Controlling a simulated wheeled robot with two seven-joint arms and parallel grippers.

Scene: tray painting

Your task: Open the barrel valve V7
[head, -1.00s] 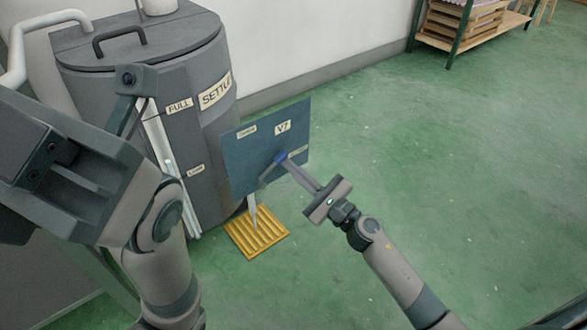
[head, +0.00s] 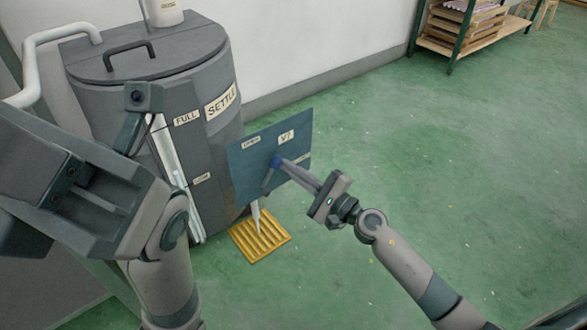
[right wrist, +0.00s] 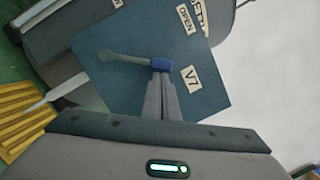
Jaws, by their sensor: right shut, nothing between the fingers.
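The valve panel V7 (head: 240,180) is a blue plate in front of the grey tank, with an OPEN label at its upper left and a V7 label at its upper right. Its grey lever (head: 267,184) has a blue end (head: 277,160) and slants up from the pivot. In the right wrist view the lever (right wrist: 125,60) and its blue end (right wrist: 161,65) show clearly. My right gripper (head: 284,164) is shut and empty; its fingertips (right wrist: 161,76) are at the blue end, seemingly touching it. My left arm stands close at the left; its fingertips cannot be made out.
The grey tank (head: 205,150) with FULL and SETTLE labels stands behind the panel. A yellow slatted base (head: 262,238) lies on the floor below it. A shelf with crates (head: 470,30) is at the far upper right. The green floor to the right is clear.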

